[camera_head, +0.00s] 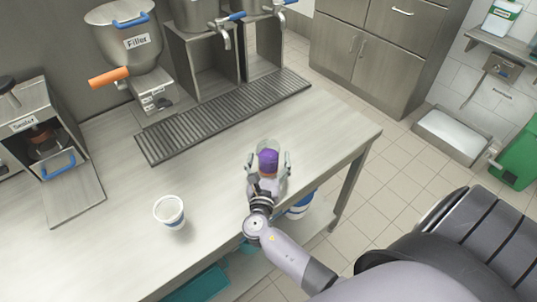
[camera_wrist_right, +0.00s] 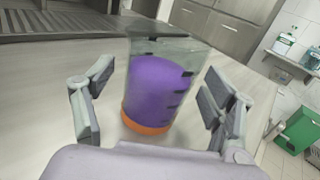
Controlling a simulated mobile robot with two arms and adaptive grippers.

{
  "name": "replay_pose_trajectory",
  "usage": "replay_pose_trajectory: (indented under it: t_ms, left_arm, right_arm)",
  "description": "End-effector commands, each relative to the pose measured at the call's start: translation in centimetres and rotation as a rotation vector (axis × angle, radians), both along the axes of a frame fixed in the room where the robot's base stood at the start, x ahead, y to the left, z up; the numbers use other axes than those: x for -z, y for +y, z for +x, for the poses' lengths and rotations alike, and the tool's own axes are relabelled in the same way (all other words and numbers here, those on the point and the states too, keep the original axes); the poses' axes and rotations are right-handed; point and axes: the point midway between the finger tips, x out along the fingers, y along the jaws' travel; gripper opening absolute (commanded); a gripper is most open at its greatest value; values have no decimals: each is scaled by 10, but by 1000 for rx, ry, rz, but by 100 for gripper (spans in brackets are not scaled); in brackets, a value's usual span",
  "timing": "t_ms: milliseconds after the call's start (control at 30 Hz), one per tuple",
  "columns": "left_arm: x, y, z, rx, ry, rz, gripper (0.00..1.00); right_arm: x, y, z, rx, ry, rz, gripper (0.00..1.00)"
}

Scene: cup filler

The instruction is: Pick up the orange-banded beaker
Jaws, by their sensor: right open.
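The orange-banded beaker (camera_wrist_right: 158,88) is clear, holds purple contents and has an orange band at its base. In the right wrist view it stands between the two open fingers of my right gripper (camera_wrist_right: 160,110), with a visible gap on each side. In the head view the beaker (camera_head: 268,158) is upright on the metal counter near its right end, and my right gripper (camera_head: 268,165) reaches around it from the front. My left gripper is not in view.
A white cup with a blue band (camera_head: 170,211) stands on the counter (camera_head: 120,235) at left. The filler (camera_head: 128,40), the sealer (camera_head: 38,130) and a ribbed drip tray (camera_head: 220,115) are behind. The counter's right edge is close to the beaker.

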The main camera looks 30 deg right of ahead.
Motion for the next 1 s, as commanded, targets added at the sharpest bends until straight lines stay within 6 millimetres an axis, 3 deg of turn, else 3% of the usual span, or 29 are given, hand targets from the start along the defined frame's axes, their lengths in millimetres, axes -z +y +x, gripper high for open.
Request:
replay_pose_trajectory:
  t_ms: [367,1000]
  left_arm:
    - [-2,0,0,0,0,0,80]
    - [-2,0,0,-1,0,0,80]
  right_arm:
    - [1,-8,9,-1,1,1,77]
    - [1,-7,9,-1,1,1,34]
